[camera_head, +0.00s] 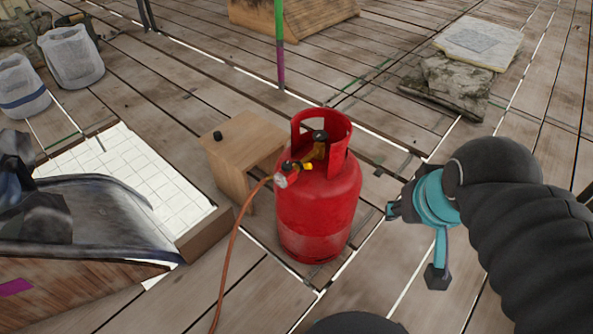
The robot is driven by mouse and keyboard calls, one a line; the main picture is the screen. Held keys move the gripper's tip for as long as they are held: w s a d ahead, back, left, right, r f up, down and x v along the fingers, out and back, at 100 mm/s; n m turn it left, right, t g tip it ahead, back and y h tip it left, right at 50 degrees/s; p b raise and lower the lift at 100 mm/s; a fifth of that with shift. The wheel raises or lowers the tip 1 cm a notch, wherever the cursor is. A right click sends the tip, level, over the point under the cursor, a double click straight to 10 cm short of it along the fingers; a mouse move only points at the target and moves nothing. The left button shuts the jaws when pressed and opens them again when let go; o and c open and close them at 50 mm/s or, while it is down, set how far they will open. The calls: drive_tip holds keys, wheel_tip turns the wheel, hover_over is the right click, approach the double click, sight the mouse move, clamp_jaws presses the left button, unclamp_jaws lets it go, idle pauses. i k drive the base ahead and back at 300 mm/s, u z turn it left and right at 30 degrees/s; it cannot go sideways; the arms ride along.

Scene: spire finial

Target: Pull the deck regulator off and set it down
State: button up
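A red gas cylinder (318,212) stands upright on the plank deck in the middle of the head view. The regulator (287,172) sits at its top left, by the brass valve (316,150) inside the red collar. An orange hose (235,243) runs from the regulator down to the lower edge of the view. My gripper (415,240) is to the right of the cylinder, apart from it, at the end of my black arm with a teal ring. The fingers are dark and small, so their opening is unclear. Nothing is seen held.
A small wooden stool (240,150) with a dark knob-like piece (217,135) stands just left of the cylinder. A white-tiled tray (150,180) lies further left. Stone slabs (478,42) lie at upper right. A coloured pole (280,50) rises behind.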

sight(283, 179)
drive_tip(key=z, duration=0.05)
drive_tip(key=k, duration=0.5)
drive_tip(key=z, duration=0.85)
drive_tip(key=i, duration=0.8)
drive_tip(key=u, duration=2.55)
